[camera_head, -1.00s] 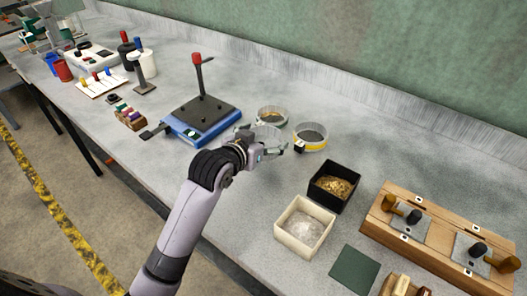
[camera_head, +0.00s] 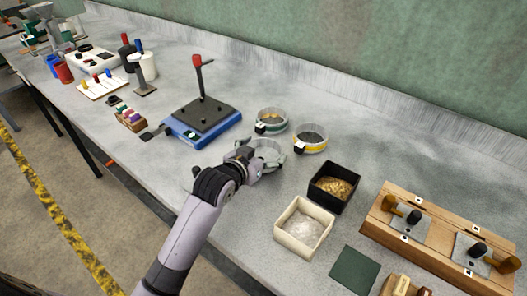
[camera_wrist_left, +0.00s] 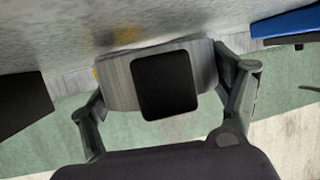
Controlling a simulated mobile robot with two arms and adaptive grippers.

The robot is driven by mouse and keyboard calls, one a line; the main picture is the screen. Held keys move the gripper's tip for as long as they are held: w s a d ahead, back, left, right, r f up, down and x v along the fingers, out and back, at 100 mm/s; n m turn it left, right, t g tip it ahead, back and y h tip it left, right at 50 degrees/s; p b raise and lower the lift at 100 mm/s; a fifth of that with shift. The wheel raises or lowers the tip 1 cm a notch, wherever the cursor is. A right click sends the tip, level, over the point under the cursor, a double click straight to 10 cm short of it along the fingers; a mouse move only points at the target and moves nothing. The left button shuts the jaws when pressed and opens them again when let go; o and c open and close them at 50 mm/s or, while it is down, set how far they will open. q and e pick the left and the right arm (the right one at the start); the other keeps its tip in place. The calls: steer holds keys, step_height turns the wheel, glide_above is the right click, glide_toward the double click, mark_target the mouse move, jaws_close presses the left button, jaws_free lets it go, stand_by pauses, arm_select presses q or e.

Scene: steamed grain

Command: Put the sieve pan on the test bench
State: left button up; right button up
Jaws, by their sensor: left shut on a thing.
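The sieve pan (camera_head: 266,150) is a shallow round grey metal pan. It is in my left gripper (camera_head: 267,159), whose fingers close on its sides, in front of two other sieves. In the left wrist view the pan (camera_wrist_left: 207,62) sits between the two fingers, with a black square patch on its near side. I cannot tell whether it is clear of the surface below. The test bench (camera_head: 330,98) is the long grey worktop under everything. My right gripper is not in view.
A green-banded sieve (camera_head: 272,128) and a yellow-banded sieve (camera_head: 310,146) stand just behind the pan. A blue device (camera_head: 190,135) with an upright post is left, a black box of grain (camera_head: 322,196) and a cream box (camera_head: 283,222) right. The worktop behind the sieves is clear.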

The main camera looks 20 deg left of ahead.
arm_select(q)
steer(key=o, duration=1.9)
steer(key=shift+s+d+f, duration=0.15)
steer(key=shift+s+f, duration=0.05)
steer(key=shift+f, duration=0.75)
steer(key=shift+w+r, duration=0.1)
steer(key=shift+r, duration=0.4)
steer(key=v, duration=0.6)
steer(key=r+v, duration=0.1)
steer(key=v, duration=0.5)
steer(key=shift+w, duration=0.15)
